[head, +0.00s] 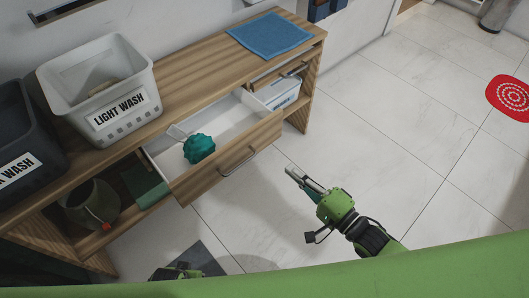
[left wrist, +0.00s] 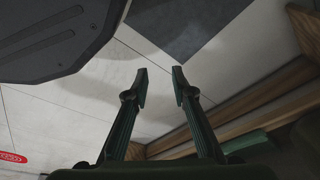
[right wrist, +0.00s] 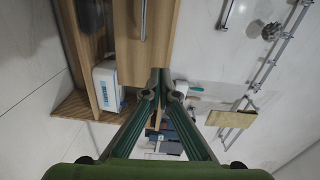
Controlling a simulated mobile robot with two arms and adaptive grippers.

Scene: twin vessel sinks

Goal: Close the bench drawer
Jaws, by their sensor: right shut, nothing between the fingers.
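The bench drawer (head: 222,168) is pulled out of the wooden bench (head: 190,62), its white inside showing. Its wooden front has a metal bar handle (head: 238,161). A teal knobbly ball (head: 199,148) lies in it. My right gripper (head: 290,171) is shut and empty, in front of the drawer front and right of the handle in the head view. In the right wrist view a wooden front with a bar handle (right wrist: 143,20) lies just beyond the right fingertips (right wrist: 161,76); contact cannot be told. My left gripper (left wrist: 160,77) is open and empty, low over the floor.
On the bench stand a white "LIGHT WASH" basket (head: 100,88), a dark basket (head: 25,150) and a folded blue towel (head: 270,36). A pot (head: 92,205) is on the lower shelf. A dark mat (head: 195,262) and a red round mat (head: 512,97) lie on otherwise open tile.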

